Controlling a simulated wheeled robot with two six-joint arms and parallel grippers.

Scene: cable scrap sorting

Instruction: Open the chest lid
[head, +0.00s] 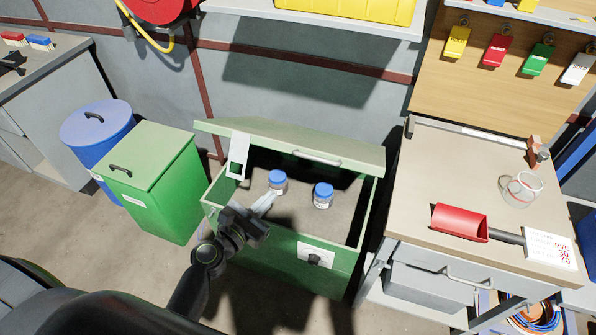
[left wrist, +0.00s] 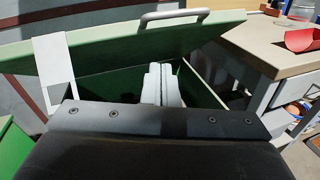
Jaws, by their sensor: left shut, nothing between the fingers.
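The green chest (head: 282,249) stands on the floor with its lid (head: 350,153) raised and tilted up at the back. The lid's grey handle (head: 317,158) is on its upper side; in the left wrist view the lid (left wrist: 110,52) and handle (left wrist: 175,16) rise beyond my fingers. Two jars with blue lids, a left one (head: 278,181) and a right one (head: 323,195), are inside the chest. My left gripper (head: 264,203) is shut and empty over the chest's front left part, apart from the handle; its pale fingers show in the left wrist view (left wrist: 160,84). My right gripper is not in view.
A light grey bracket (head: 238,155) is at the chest's left side. A green bin (head: 165,195) and a blue bin (head: 96,128) stand to the left. A workbench (head: 440,165) with a red scoop (head: 460,222) and glass jar (head: 522,189) stands close on the right.

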